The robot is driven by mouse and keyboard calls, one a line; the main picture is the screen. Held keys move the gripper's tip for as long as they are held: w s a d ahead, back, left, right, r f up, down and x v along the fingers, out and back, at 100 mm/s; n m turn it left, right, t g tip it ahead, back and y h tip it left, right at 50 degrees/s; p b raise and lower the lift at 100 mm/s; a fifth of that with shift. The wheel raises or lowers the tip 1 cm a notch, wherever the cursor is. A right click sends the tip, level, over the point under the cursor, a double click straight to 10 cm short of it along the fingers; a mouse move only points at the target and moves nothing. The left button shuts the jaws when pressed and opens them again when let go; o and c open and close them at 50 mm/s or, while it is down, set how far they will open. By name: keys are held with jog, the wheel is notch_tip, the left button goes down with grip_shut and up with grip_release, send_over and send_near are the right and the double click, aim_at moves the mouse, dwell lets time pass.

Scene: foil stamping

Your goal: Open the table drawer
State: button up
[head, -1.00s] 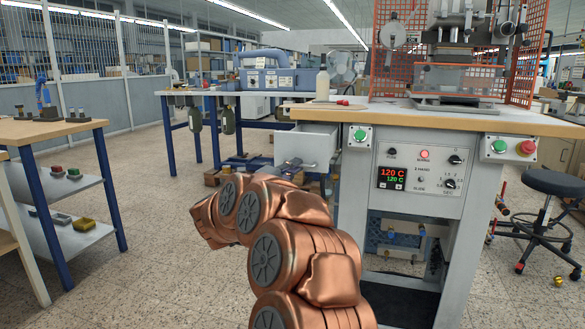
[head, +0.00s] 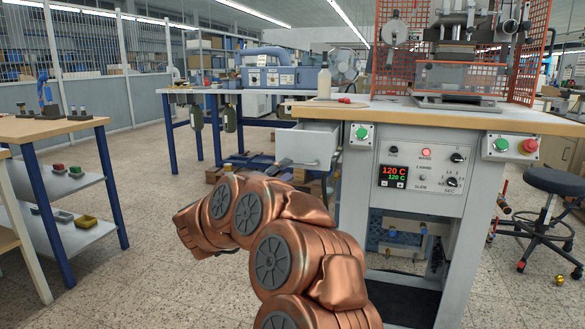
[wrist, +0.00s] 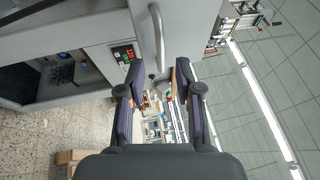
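The table drawer (head: 307,145) is a light grey box at the left side of the press table (head: 440,117). It stands out from the table and the top of its inside shows in the head view. Its bar handle (wrist: 157,35) runs lengthwise in the wrist view, ahead of my gripper. My gripper (wrist: 158,74) is open, with a finger on each side of the handle's near end. A gap shows between the fingers and the bar.
A control panel (head: 421,178) with buttons and a display is on the table's front. A stool (head: 548,205) stands at the right. A wooden-topped bench (head: 45,128) with shelves is at the left. The floor between that bench and my arm is clear.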

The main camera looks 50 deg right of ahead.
jog(key=a+f, duration=0.1)
jog(key=a, duration=0.6)
jog(key=shift+f, duration=0.15)
jog(key=shift+w+a, duration=0.1)
dwell(0.5)
